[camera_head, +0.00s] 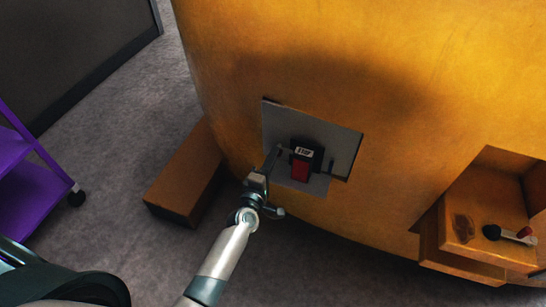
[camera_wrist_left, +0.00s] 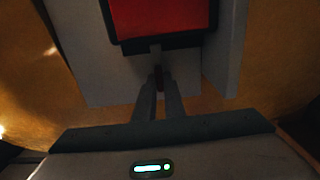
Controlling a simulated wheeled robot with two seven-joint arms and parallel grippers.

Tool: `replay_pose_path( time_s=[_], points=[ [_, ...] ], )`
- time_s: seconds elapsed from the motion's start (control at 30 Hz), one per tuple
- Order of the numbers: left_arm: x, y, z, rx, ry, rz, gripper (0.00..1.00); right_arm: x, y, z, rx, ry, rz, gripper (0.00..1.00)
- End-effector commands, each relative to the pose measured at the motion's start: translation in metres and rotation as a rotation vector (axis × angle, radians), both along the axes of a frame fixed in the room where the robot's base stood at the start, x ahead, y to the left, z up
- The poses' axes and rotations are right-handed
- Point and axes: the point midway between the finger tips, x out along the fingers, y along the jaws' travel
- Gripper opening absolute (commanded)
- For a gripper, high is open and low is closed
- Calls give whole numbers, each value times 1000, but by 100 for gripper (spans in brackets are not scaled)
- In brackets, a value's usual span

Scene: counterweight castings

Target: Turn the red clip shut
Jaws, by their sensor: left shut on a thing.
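A red block in a black frame (camera_head: 300,168) with a small white label on top is mounted on a grey plate (camera_head: 340,140) set into the yellow casting. In the left wrist view the red face (camera_wrist_left: 163,18) fills the top, over a grey backing. My left gripper (camera_head: 274,158) reaches in at the left side of the block.
The large yellow casting (camera_head: 300,60) fills the middle. A brown block (camera_head: 185,175) and a purple cart (camera_head: 20,165) stand on the left. Grey floor is clear between them.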

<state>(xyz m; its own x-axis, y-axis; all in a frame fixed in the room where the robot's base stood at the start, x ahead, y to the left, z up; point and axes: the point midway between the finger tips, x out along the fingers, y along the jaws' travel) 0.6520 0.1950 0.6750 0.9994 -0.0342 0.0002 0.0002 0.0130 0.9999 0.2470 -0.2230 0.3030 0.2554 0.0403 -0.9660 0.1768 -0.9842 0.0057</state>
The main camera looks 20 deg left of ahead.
Motion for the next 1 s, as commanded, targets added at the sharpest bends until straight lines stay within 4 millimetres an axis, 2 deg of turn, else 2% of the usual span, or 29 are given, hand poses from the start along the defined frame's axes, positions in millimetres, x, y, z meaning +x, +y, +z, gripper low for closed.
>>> replay_pose_path(
  time_s=[0.3, 0.33, 0.4, 0.77, 1.0],
  points=[
    [0, 0, -1, -4, 1, 1, 0, -1, 0, 0, 0, 1, 0, 68],
    [0, 0, -1, -4, 1, 1, 16, -1, 0, 0, 0, 1, 0, 68],
    [0, 0, -1, -4, 1, 1, 28, -1, 0, -1, 0, 2, 0, 68],
    [-2, 0, 0, -2, 1, 0, 28, 2, -1, -1, -1, 1, 0, 68],
    [-19, 1, -1, -2, 2, 0, 28, 4, 0, -1, -1, -1, 1, 68]
  ],
)
